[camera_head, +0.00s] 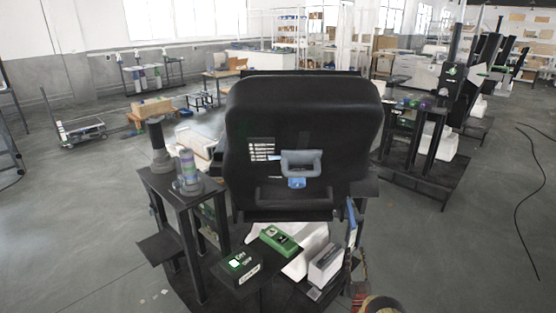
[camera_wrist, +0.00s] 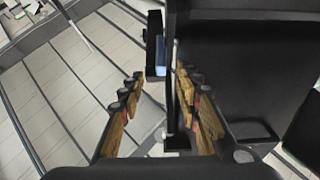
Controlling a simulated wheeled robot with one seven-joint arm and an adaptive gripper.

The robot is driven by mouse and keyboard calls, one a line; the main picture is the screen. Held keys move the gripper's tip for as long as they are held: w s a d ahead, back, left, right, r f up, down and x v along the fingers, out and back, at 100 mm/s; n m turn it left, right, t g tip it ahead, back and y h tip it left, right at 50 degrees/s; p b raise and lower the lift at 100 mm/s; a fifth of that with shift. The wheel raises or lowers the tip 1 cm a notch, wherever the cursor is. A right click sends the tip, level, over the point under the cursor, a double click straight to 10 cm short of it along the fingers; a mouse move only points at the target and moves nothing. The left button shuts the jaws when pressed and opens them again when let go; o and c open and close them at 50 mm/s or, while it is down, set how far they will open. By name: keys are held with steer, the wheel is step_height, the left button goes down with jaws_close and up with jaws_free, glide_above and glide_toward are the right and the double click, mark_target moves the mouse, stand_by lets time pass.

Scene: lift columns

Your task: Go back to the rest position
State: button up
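My gripper (camera_wrist: 160,100) shows in the wrist view with its two wood-coloured fingers spread apart and nothing clasped between them. A dark vertical edge (camera_wrist: 172,60) of the workstation runs behind the gap between the fingers; I cannot tell how far off it is. In the head view a yellow and reddish part (camera_head: 380,304) shows at the bottom edge, probably of my arm; the fingers are not clear there. A large black case-like body (camera_head: 300,130) with a grey handle (camera_head: 301,162) stands upright in the middle of the head view.
Below the black body are a green box (camera_head: 279,241), a black box with a green label (camera_head: 237,266) and a white box (camera_head: 325,265). A dark stand (camera_head: 165,185) holds cylinders at left. More lift columns (camera_head: 455,85) stand at right. Open floor lies at both sides.

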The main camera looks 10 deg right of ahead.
step_height(320, 180, down, 24)
steer(key=d+m+g, duration=0.2)
steer(key=g, duration=1.2)
steer(key=s+a+r+n+g+y+p, duration=0.1)
steer(key=s+a+r+g+p, duration=0.1)
steer(key=s+a+r, duration=0.7)
steer(key=s+a+r+n+g+y+p, duration=0.1)
steer(key=s+a+r, duration=0.8)
steer(key=s+r, duration=1.4)
steer(key=s+a+r+n+g+y+p, duration=0.1)
steer(key=s+a+r, duration=0.8)
steer(key=r, duration=2.5)
steer(key=s+g+p, duration=0.2)
steer(key=s+p, duration=0.1)
steer(key=s, duration=0.5)
steer(key=shift+a+r, duration=0.2)
steer(key=shift+a, duration=0.2)
